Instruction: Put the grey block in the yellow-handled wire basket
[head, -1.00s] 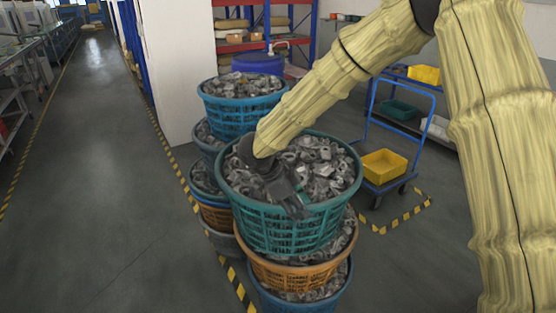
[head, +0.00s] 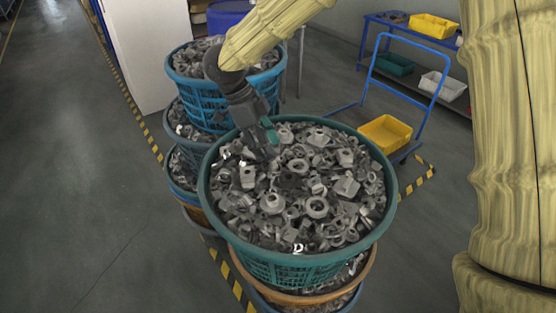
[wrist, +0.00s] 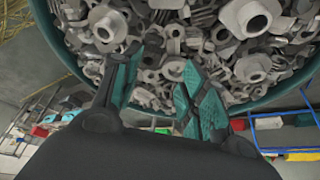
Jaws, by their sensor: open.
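My gripper (head: 266,147) is over the far left part of a round green plastic basket (head: 232,240) heaped with grey metal parts. In the wrist view my two green-padded fingers (wrist: 163,80) stand apart, with loose parts behind the gap and nothing clearly held. Several grey parts look blocky, among them a squarish one (head: 347,186) on the right of the heap; I cannot tell which is the grey block. I see no yellow-handled wire basket in either view.
A blue basket (head: 200,103) of similar parts stands behind left, with more stacked baskets below. A blue trolley (head: 408,150) with a yellow bin (head: 385,134) is at the right. A white cabinet (head: 150,60) stands behind. The floor at left is clear.

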